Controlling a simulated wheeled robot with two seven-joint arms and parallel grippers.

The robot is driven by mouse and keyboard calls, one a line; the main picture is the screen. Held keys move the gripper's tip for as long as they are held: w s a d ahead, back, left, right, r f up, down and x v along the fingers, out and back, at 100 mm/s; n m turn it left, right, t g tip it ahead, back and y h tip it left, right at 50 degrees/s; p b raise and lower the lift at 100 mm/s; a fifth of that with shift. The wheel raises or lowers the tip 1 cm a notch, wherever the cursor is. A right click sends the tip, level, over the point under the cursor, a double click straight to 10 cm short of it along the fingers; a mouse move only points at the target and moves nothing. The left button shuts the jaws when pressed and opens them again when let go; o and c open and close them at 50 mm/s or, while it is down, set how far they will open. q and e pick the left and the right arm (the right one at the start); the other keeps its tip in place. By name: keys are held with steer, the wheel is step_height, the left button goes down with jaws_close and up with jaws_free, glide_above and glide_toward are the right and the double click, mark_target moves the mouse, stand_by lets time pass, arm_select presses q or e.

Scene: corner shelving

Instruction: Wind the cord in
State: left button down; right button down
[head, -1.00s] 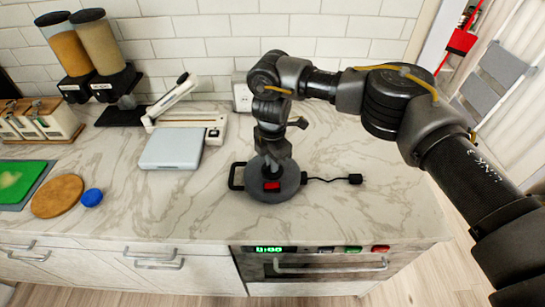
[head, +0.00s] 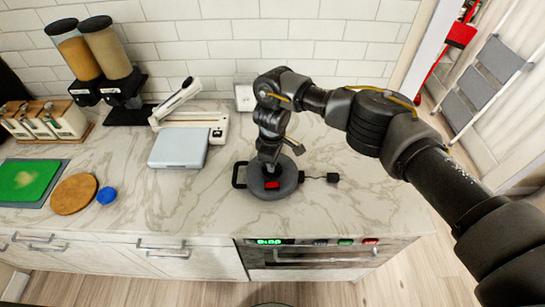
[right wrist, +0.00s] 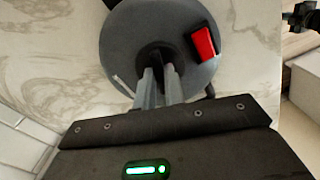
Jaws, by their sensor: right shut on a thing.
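The cord reel (head: 288,188) is a grey round drum lying flat on the counter, with a red button (head: 272,185) on top and a black loop handle (head: 237,175) on its left. My right gripper (head: 270,167) points down over the reel's centre. In the right wrist view its fingers (right wrist: 160,78) are shut on the dark hub (right wrist: 156,55) of the reel, partly hidden by the fingers. My left gripper is not in view.
A silver flat box (head: 178,148), a white hinged device (head: 200,122) and a wall socket (head: 245,97) stand behind and left. A blue lid (head: 106,195) and round board (head: 74,194) lie left. The counter's front edge is close; marble right of the plug is clear.

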steer(key=m+p, duration=0.1)
steer(key=m, duration=0.1)
steer(key=m+p, duration=0.1)
steer(key=shift+r+m+p, duration=0.25)
steer(key=shift+m+p, duration=0.1)
steer(key=shift+m, duration=0.05)
steer(key=m+p, duration=0.1)
steer(key=m, duration=0.1)
steer(key=shift+f+m, duration=0.15)
steer(key=shift+m, duration=0.25)
steer(key=m, duration=0.3)
steer(key=shift+m, duration=2.2)
steer(key=c, duration=1.5)
jaws_free()
